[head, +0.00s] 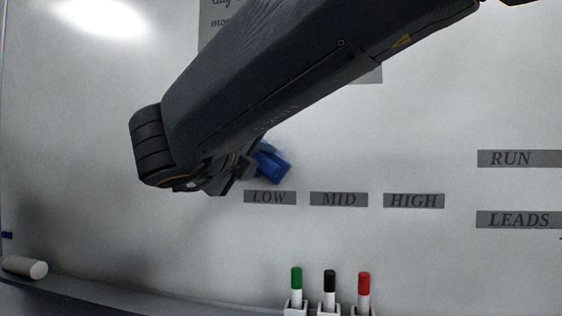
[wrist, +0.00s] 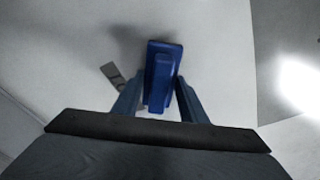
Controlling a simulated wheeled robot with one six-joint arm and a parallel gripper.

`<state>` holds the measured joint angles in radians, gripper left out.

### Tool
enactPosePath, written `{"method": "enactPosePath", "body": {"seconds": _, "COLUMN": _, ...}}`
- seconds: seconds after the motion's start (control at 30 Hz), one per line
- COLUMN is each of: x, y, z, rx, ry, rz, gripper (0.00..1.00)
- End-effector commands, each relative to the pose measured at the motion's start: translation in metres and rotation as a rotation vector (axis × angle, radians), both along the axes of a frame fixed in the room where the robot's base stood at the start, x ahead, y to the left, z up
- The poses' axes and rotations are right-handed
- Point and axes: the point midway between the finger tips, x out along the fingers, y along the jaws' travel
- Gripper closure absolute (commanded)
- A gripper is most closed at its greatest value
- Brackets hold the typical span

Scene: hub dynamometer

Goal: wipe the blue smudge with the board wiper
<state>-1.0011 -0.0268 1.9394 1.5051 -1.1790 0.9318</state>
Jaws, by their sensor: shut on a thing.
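The board wiper (head: 272,166) is a blue block with a raised handle. My gripper (head: 236,174) is shut on it and holds it at the whiteboard, just above the LOW label. In the wrist view the wiper (wrist: 165,60) stands out between the two fingers of my gripper (wrist: 158,95), its far face towards the board. I cannot tell for sure whether it touches the board. The blue smudge is not clearly seen; a faint bluish haze shows at the wiper's upper right edge. My arm and the wiper cover part of the board there.
The whiteboard (head: 430,130) carries grey labels LOW (head: 269,198), MID (head: 339,199) and HIGH (head: 413,201). Below stand green (head: 296,279), black (head: 330,281) and red (head: 364,283) markers in holders. A white cylinder (head: 24,267) lies on the ledge at the left.

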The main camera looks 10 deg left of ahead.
Motion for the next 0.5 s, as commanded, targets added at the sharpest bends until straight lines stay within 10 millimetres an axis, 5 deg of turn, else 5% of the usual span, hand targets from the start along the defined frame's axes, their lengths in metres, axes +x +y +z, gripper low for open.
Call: {"method": "enactPosePath", "body": {"seconds": 0.5, "x": 0.0094, "y": -0.0007, "z": 0.0005, "rx": 0.001, "ry": -0.001, "rz": -0.001, "gripper": 0.88}}
